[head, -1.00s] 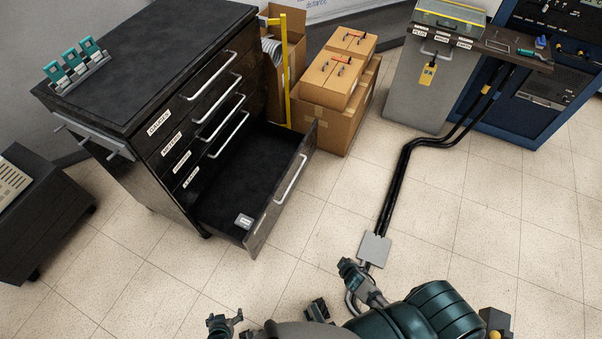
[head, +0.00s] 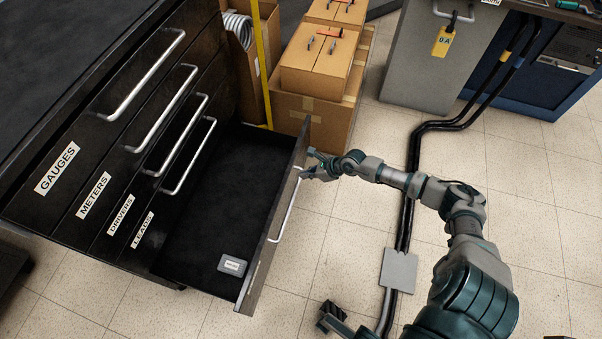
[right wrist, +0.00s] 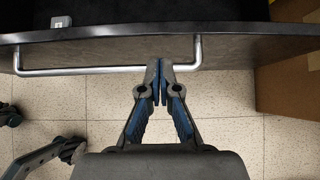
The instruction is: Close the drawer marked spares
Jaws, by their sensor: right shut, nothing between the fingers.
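The bottom drawer (head: 258,270) of the black cabinet stands pulled out, its front facing right in the head view; I see no readable name on that front. Its silver bar handle (head: 284,215) also shows in the right wrist view (right wrist: 80,71). A small grey labelled box (head: 232,265) lies inside near the front. My right gripper (head: 306,166) is shut and empty at the far end of the drawer front. In the right wrist view its fingertips (right wrist: 160,68) overlap the handle near its right end; I cannot tell whether they touch.
The closed drawers above carry the labels GAUGES (head: 57,168), METERS, DRIVERS and LEADS. Cardboard boxes (head: 315,112) stand just beyond the open drawer. Black cables (head: 412,165) run across the floor under my right arm to a grey plate (head: 398,270).

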